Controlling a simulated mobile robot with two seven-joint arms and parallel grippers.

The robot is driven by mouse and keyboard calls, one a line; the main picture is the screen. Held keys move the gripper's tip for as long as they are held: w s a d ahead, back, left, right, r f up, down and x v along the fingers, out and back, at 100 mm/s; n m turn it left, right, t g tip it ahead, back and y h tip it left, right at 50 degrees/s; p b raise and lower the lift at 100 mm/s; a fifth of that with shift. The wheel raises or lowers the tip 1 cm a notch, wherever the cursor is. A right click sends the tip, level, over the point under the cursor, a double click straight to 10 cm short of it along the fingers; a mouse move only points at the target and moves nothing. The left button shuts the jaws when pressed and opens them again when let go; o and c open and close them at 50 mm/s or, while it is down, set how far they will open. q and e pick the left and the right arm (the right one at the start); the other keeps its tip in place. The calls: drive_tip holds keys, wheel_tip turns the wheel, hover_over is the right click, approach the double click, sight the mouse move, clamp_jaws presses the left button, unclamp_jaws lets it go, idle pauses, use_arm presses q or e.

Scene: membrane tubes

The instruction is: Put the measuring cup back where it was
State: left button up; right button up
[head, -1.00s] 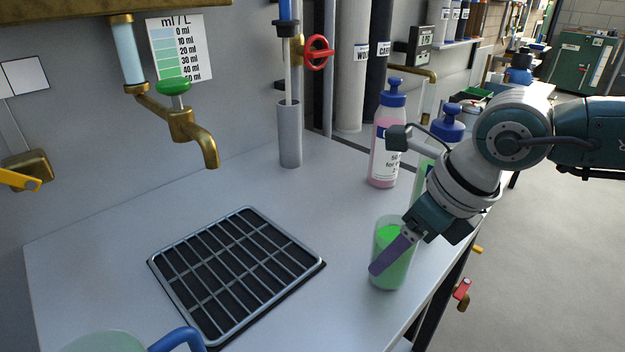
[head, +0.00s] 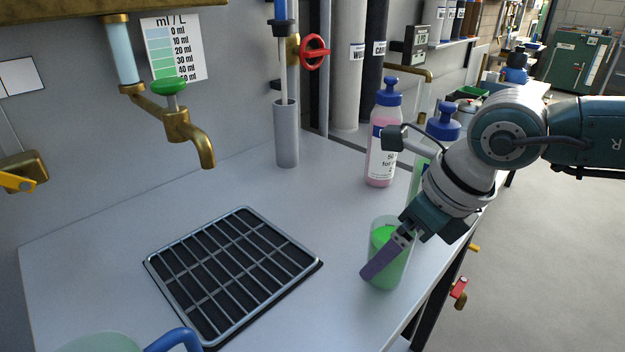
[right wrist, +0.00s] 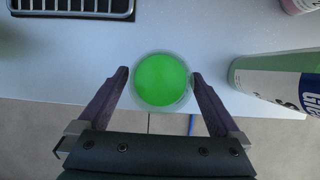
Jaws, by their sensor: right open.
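The measuring cup (head: 385,277) is a clear cup with green liquid. It stands upright near the table's front right edge, right of the drain grate. My right gripper (head: 378,262) reaches down to it from the right; one purple finger shows in front of the cup. In the right wrist view, the cup (right wrist: 162,82) lies between the two spread fingertips of the gripper (right wrist: 160,76). The fingertips are at its two sides, and the right one is very close to the rim; I cannot tell if it touches. My left gripper is not in view.
A black drain grate (head: 236,208) lies left of the cup. A pink bottle (head: 381,155) and a green bottle (head: 418,172) with blue caps stand behind it. A grey tube holder (head: 286,135) stands by the wall. A blue-handled jug (head: 176,341) is at the bottom left.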

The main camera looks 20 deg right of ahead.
drive_tip(key=v, duration=1.2)
drive_tip(key=s+a+r+m+t+y, duration=0.1)
drive_tip(key=a+r+y, duration=0.35)
drive_tip(key=a, duration=0.55)
drive_tip(key=a+r+t+y, duration=0.1)
drive_tip(key=a+r+y, duration=0.3)
drive_tip(key=a, duration=0.5)
wheel_tip(320, 180, up, 10)
drive_tip(key=w+a+m+t+y, duration=0.2)
drive_tip(key=m+t+y, duration=0.3)
drive_tip(key=m+t, duration=0.4)
drive_tip(key=w+d+m+t+h, duration=0.35)
drive_tip(key=d+m+h, duration=0.2)
drive_tip(key=m, duration=0.45)
drive_tip(key=s+d+f+m+g+h, duration=0.2)
drive_tip(key=d+f+m+g+h, duration=0.1)
drive_tip(key=d+f+m+h, duration=0.75)
drive_tip(key=s+a+f+m+g, duration=0.3)
drive_tip(key=s+f+m+g, duration=0.5)
drive_tip(key=s, duration=1.1)
wheel_tip(320, 180, down, 7)
drive_tip(key=g+y, duration=0.1)
drive_tip(key=g, duration=0.3)
